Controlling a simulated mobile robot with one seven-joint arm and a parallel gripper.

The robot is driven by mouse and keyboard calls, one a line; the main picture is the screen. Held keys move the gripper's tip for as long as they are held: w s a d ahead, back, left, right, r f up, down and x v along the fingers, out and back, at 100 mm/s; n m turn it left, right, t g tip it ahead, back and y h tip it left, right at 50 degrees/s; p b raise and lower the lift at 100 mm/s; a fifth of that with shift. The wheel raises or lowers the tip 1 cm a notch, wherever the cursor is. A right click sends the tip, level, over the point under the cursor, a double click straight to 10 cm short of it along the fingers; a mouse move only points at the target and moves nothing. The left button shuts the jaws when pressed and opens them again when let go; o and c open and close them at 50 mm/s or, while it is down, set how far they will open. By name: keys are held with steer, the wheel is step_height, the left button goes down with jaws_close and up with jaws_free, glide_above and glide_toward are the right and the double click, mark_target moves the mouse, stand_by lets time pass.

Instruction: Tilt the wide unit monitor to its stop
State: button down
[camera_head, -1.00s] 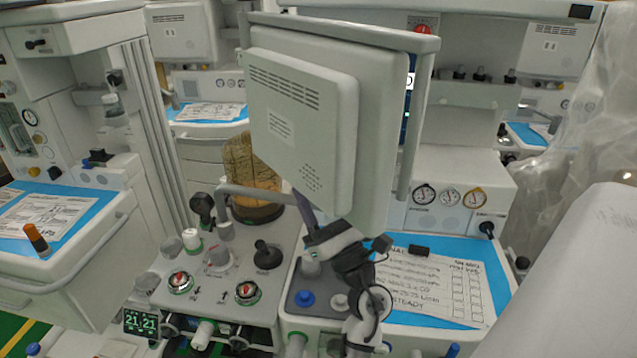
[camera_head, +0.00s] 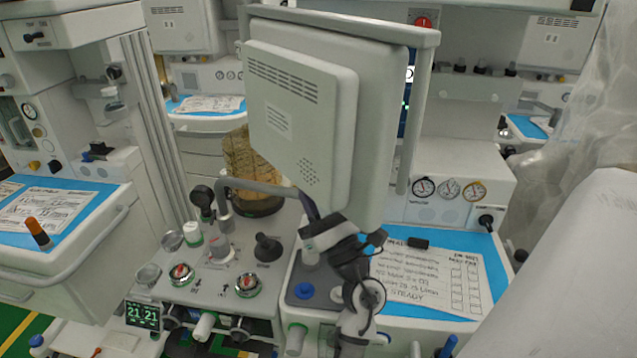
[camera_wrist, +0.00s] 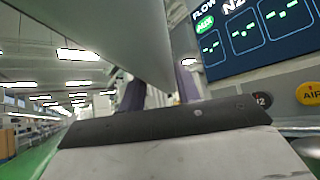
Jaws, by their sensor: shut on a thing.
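The monitor (camera_head: 375,110) is a large light grey panel seen from behind, with a raised vented back cover (camera_head: 300,130) and a tubular frame (camera_head: 415,130). It leans at the centre of the head view, and its screen side is hidden. My gripper (camera_head: 308,205) reaches up from below and is shut on the monitor's lower edge. In the wrist view my gripper (camera_wrist: 160,88) has its two purple fingers on either side of the grey monitor panel (camera_wrist: 125,40). The exact contact is partly hidden in both views.
A bent grey arm (camera_head: 260,187) stands left of my gripper above the knobbed worktop (camera_head: 225,265). A written sheet (camera_head: 435,285) lies on the blue mat at right. A lit flow screen (camera_wrist: 250,38) is close at right in the wrist view. Draped plastic (camera_head: 575,110) hangs at far right.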

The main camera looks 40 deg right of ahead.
steer(key=a+m+h, duration=0.1)
steer(key=a+m+h+p, duration=0.1)
steer(key=a, duration=0.1)
steer(key=a+m, duration=0.1)
steer(key=a, duration=0.1)
steer(key=shift+w+a+r+g+h, duration=0.25)
steer(key=shift+r+g+h, duration=0.05)
steer(key=shift+r+h, duration=0.1)
steer(key=shift+a+r, duration=0.2)
steer(key=shift+a, duration=0.35)
steer(key=c, duration=1)
jaws_free()
steer(key=shift+r+p, duration=0.1)
steer(key=shift+p, duration=0.2)
steer(key=b, duration=0.8)
glide_toward(278, 166)
steer(key=a+v, duration=0.1)
steer(key=v, duration=0.7)
steer(key=shift+s+f, duration=0.2)
